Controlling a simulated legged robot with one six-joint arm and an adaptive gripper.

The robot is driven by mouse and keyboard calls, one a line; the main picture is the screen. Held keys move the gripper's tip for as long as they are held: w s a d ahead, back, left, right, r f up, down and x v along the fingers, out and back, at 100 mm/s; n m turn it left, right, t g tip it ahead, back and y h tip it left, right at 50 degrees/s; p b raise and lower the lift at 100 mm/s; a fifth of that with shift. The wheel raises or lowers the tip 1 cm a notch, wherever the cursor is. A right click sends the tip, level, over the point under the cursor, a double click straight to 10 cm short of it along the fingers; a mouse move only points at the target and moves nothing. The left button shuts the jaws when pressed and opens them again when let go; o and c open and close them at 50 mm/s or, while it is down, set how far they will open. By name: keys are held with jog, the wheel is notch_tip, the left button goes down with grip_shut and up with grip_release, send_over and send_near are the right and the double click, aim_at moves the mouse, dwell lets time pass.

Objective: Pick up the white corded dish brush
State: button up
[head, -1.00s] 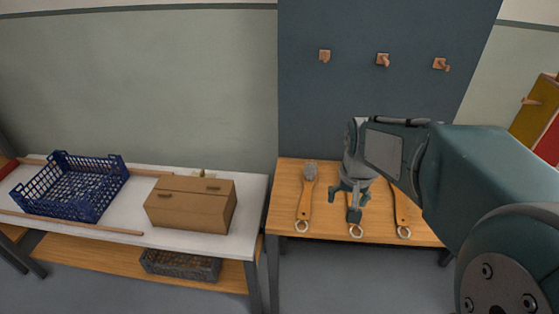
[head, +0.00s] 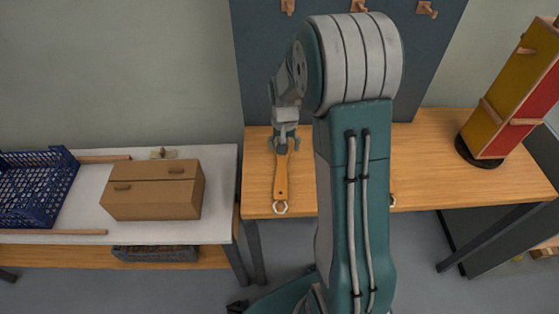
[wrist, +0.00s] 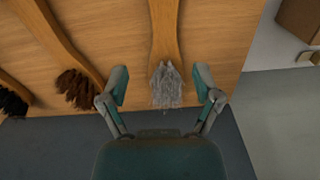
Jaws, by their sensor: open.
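The white-bristled brush (head: 281,185) lies on the wooden table at the left of the brushes, its wooden handle toward the front edge and a pale cord loop (head: 280,207) at the handle's end. My gripper (head: 285,143) is at its bristle end, pointing down. In the wrist view, my open gripper (wrist: 160,78) has one finger on each side of the pale bristles (wrist: 166,88), with visible gaps. How far above the table the fingers are cannot be told.
In the wrist view a brown-bristled brush (wrist: 77,88) lies beside the left finger, and a black-bristled one (wrist: 14,103) farther left. My arm hides most of these in the head view. A cardboard box (head: 152,190) stands on the white table (head: 215,215). A yellow-red rack (head: 510,95) stands at right.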

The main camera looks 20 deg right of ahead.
aim_at(282, 162)
jog(key=f, duration=0.6)
jog(key=shift+w+a+f, duration=0.1)
jog(key=shift+a+f, duration=0.2)
jog(key=shift+f, duration=0.05)
grip_shut()
